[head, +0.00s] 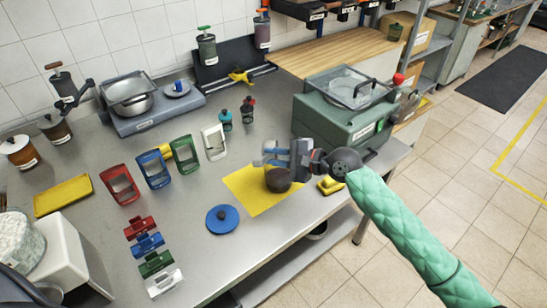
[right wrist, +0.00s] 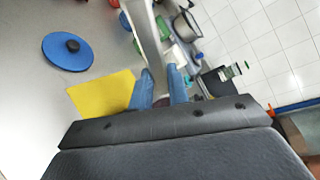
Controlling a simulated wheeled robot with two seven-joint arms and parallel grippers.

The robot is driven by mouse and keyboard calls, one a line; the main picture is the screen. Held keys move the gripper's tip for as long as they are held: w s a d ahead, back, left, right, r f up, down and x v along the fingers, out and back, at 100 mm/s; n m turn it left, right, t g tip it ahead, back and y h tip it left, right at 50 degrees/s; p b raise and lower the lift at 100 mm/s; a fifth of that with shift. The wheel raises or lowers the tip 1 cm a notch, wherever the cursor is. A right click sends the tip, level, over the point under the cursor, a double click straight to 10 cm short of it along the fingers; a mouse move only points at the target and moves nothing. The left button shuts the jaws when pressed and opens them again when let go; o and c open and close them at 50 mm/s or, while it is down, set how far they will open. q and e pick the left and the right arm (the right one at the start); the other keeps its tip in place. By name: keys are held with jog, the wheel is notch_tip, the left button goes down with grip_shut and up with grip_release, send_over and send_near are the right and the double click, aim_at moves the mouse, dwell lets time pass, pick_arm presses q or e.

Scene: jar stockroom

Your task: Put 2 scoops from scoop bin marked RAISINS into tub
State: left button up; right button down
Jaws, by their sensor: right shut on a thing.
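My right gripper (head: 272,153) is over the yellow mat (head: 246,189), near the table's right edge. In the right wrist view its blue fingertips (right wrist: 162,90) are closed on a pale grey bar-like thing (right wrist: 150,35), perhaps a scoop handle. A dark rounded vessel (head: 278,182) shows just under the gripper at the mat; I cannot tell whether it is the tub or part of the held thing. A green bin (head: 337,125) with a clear top stands behind to the right. Its label is too small to read. My left gripper is not in view.
A blue round lid (head: 222,219) with a black knob lies left of the mat. Framed stands, including a green one (head: 185,155), and several coloured clips stand further left. A scale with a pan (head: 130,98) is at the back. Bare table lies between.

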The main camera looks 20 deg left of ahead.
dwell(0.4)
jog(key=shift+d+f+y+b, duration=0.15)
jog(key=shift+d+y+b, duration=0.15)
jog(key=shift+b, duration=0.55)
jog(key=shift+w+d+m+y+b, duration=0.25)
jog(key=shift+d+y+b, duration=0.5)
jog(key=shift+b, duration=1.6)
jog(key=shift+s+a+y+b, duration=0.1)
jog(key=shift+y+b, duration=0.15)
jog(key=shift+b, duration=0.05)
jog(key=shift+f+b, duration=0.1)
jog(key=shift+b, duration=0.55)
jog(key=shift+r+p, duration=0.2)
jog(key=shift+p, duration=0.1)
